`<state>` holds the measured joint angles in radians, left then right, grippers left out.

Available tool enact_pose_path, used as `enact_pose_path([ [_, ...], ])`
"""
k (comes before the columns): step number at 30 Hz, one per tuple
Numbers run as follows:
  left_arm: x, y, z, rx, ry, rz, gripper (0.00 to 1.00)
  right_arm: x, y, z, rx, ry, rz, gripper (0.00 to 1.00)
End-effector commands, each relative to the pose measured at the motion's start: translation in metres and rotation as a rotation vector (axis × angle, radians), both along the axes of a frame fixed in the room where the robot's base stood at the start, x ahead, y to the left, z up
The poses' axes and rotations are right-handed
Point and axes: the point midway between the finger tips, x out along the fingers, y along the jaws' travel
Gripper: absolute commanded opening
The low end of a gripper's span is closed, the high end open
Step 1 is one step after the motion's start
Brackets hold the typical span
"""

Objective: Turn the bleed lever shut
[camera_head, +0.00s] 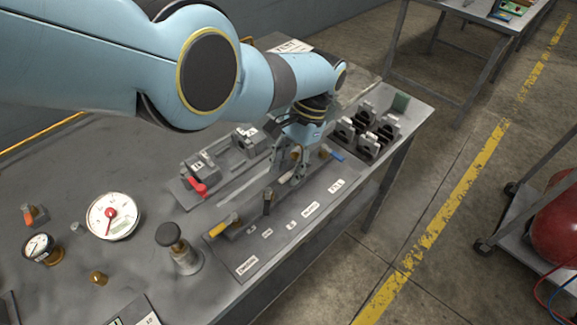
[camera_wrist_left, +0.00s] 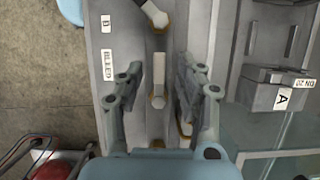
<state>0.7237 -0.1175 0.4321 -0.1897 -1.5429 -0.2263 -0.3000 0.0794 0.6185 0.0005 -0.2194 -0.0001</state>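The grey valve panel (camera_head: 215,250) lies along the front edge of the bench with a row of small levers on it. My left gripper (camera_head: 289,171) is low over the panel, fingers pointing down. In the left wrist view its two fingers (camera_wrist_left: 160,68) stand apart, with a pale lever (camera_wrist_left: 158,88) showing between them. The lever lies along the row, and I see a gap on each side of it. The label reading BLEED (camera_wrist_left: 107,64) is beside this lever. The lever's base is partly hidden by the gripper. My right gripper is not in view.
A yellow lever (camera_head: 226,224) and a dark upright lever (camera_head: 268,199) stand nearby on the panel. Blocks with a red lever (camera_head: 198,187) are behind. A black-knobbed post (camera_head: 180,248) and a white dial gauge (camera_head: 112,216) are left. A rack of grey blocks (camera_head: 369,137) is right.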

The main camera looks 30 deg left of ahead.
Motion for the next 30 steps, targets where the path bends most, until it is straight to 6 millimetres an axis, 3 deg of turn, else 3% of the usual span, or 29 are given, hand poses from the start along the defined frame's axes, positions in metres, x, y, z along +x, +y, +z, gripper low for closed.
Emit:
enact_pose_path([
  [5,0.008,-0.003,0.018,-0.001,-0.004,0.001,0.36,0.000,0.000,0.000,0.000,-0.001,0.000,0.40],
  [12,0.028,-0.011,0.070,-0.002,-0.005,-0.001,0.36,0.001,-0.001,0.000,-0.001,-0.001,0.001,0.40],
  [18,0.040,-0.015,0.100,-0.001,-0.003,-0.001,0.36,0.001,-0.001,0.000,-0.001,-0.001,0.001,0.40],
  [30,0.043,-0.017,0.110,0.000,-0.002,-0.001,0.36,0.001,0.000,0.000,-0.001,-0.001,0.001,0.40],
])
